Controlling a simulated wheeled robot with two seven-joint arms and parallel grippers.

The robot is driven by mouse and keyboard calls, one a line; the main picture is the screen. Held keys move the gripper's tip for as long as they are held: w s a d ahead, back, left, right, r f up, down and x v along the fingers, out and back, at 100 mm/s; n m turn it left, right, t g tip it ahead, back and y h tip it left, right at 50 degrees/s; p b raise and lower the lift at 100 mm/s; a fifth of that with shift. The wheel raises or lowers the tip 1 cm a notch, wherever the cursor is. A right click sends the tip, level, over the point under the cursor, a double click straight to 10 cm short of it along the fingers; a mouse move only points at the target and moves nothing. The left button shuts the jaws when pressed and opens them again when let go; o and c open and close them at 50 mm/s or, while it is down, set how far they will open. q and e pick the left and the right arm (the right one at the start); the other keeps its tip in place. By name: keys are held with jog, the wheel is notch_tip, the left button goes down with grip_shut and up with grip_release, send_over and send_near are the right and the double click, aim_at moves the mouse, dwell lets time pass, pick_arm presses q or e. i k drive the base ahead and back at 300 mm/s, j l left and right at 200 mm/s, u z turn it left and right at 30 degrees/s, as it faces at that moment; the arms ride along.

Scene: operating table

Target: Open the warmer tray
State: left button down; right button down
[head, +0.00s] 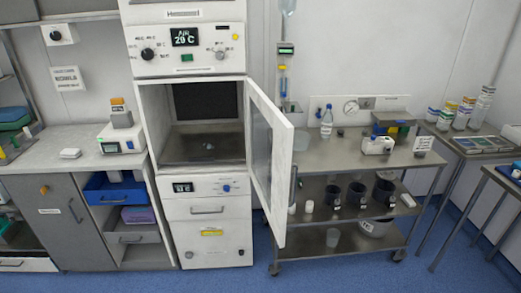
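A tall white warmer cabinet (188,64) stands left of centre. Its glass-fronted door (268,152) hangs wide open to the right. Inside the chamber a dark metal tray or floor (190,150) shows, with a small light item near its middle. Below are a control panel (203,187) and a white front with a bar handle (207,210), which looks shut. I cannot tell which part is the warmer tray. Neither of my grippers is in view.
A steel trolley (345,155) with dark cups, a bottle and devices stands right of the open door. Left is a counter (80,158) above grey cupboards and open shelves with a blue bin (115,189). Blue floor (225,278) shows in front.

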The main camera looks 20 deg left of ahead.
aim_at(188, 144)
jog(key=i+l+u, duration=0.15)
jog(key=u, duration=0.3)
jog(key=i+l+u, duration=0.15)
jog(key=u, duration=0.3)
jog(key=i+l+u, duration=0.1)
jog(key=l+u, duration=0.15)
jog(key=u, duration=0.25)
jog(key=i+l+u, duration=0.1)
jog(key=l, duration=0.35)
jog(key=i+l, duration=0.1)
jog(key=l, duration=0.4)
jog(key=i+l+u, duration=0.15)
jog(key=l, duration=0.35)
jog(key=l+u, duration=0.1)
jog(key=l, duration=0.35)
jog(key=i+j+z, duration=0.1)
jog(key=z, duration=0.55)
